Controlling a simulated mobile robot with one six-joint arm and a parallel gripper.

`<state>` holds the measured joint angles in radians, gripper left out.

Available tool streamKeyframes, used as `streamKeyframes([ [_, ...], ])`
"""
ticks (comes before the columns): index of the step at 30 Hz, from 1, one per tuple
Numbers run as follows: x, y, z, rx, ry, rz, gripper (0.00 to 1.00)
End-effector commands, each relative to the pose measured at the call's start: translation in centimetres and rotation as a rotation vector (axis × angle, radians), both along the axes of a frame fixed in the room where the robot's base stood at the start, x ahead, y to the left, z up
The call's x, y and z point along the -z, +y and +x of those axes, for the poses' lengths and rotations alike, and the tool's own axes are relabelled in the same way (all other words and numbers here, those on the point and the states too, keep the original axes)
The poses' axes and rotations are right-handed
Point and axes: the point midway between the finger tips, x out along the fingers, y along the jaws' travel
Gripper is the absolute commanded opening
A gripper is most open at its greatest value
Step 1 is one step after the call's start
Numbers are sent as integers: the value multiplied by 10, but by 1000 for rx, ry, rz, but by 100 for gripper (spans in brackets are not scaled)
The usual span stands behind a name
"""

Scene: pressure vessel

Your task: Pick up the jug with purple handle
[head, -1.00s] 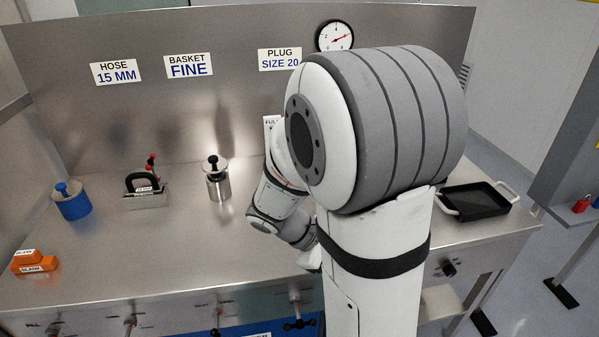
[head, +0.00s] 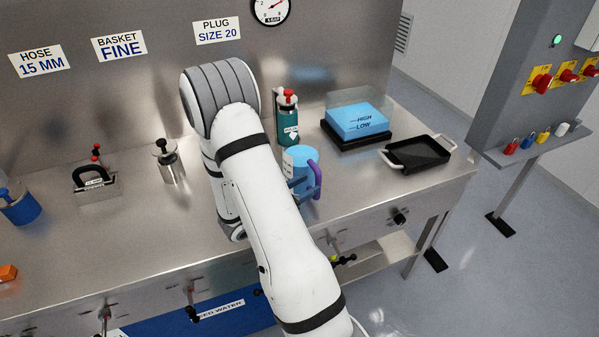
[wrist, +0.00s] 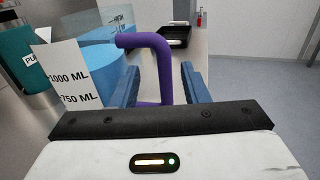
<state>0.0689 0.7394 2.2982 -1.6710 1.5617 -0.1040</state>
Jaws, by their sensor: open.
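The jug (head: 301,160) is light blue with a purple handle (head: 317,180) on its right side. It stands upright on the steel bench, partly behind my arm in the head view. In the wrist view the jug (wrist: 92,62) is close at the left, with a white label reading 1000 ML and 750 ML. My gripper (wrist: 157,82) is open, with blue fingers on either side of the purple handle (wrist: 163,66). The handle's upright part shows between the fingers, nearer the right one. I cannot tell whether a finger touches it. In the head view my gripper (head: 303,187) is partly hidden.
A teal bottle (head: 287,122) with a red top stands behind the jug. A blue block on a black base (head: 357,125) and a black tray (head: 419,152) with light handles lie to the right. A steel canister (head: 170,165) stands left of my arm. Bench space right of the jug is clear.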

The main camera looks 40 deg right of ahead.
Motion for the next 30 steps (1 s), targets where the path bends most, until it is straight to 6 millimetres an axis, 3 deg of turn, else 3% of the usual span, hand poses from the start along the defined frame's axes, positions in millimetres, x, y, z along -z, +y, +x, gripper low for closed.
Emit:
streamKeyframes([
  [8, -1, -39, -2, 5, 0, 1, 41],
  [17, 1, -45, -1, 3, -1, 1, 41],
  [30, 1, -45, -1, 4, -1, 1, 6],
])
